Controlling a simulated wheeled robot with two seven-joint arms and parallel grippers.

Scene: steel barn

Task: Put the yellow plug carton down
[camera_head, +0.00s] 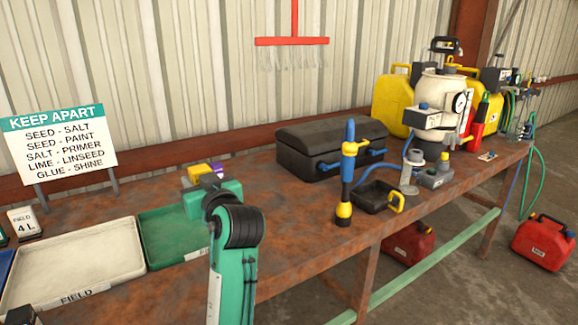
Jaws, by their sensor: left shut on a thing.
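The yellow plug carton (196,173) shows in the head view as a small yellow block with a purple part, just beyond my left gripper (207,185). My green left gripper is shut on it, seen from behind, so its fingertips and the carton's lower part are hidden. The carton and gripper appear over the back right part of the green tray (160,232). I cannot tell whether the carton touches anything below. My right gripper is not in view.
A cream tray (75,268) labelled FIELD lies left of the green one. A KEEP APART sign (57,142) stands behind. A black case (325,148), a blue-and-yellow upright tool (347,175) and a small black tray (372,197) stand right. The rusty bench (285,235) is clear right of my arm.

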